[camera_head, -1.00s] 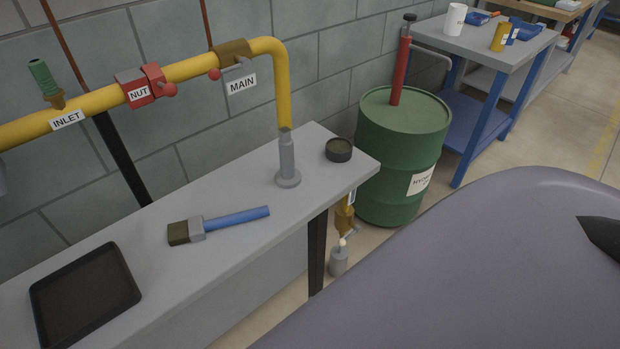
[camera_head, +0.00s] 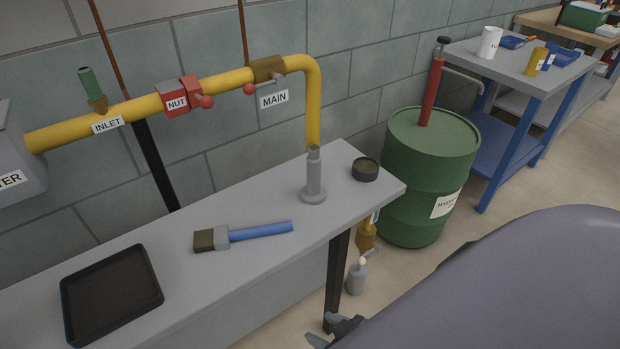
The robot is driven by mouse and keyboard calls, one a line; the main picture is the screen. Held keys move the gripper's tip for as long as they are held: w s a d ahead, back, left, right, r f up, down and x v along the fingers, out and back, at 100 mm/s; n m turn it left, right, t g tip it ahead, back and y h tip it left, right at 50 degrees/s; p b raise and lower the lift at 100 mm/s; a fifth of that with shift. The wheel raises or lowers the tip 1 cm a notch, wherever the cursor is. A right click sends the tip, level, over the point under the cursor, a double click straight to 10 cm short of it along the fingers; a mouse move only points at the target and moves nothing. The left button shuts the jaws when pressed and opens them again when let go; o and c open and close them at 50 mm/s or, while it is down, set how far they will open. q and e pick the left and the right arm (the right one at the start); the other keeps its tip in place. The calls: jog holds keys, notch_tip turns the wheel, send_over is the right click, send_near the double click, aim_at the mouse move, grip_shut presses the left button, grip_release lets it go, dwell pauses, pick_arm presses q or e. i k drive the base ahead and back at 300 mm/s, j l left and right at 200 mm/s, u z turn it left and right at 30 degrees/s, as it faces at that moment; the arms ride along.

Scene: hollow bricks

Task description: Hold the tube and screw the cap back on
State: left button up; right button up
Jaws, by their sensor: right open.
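I cannot make out a tube with a separate screw cap for certain. A yellow tube-like container (camera_head: 536,62) and a white cylinder (camera_head: 490,42) stand on the far blue-legged table (camera_head: 470,55); whether either has a cap is too small to tell. A low, round, dark tin (camera_head: 365,169) sits at the right end of the near bench (camera_head: 245,285). My right gripper (camera_head: 325,330) shows only in part at the bottom edge, below the bench top and in front of its leg. It is open and touches none of these things. My left gripper is not in view.
A brush with a blue handle (camera_head: 262,230) and a black tray (camera_head: 110,293) lie on the near bench. A grey flanged post (camera_head: 314,178) stands under the yellow pipe (camera_head: 228,82). A green drum (camera_head: 430,180) with a red pump stands between bench and far table.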

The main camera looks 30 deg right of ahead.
aim_at(313, 192)
jog(key=u, duration=1.55)
jog(key=z, duration=2.6)
jog(key=k+j, duration=0.2)
jog(key=j, duration=0.15)
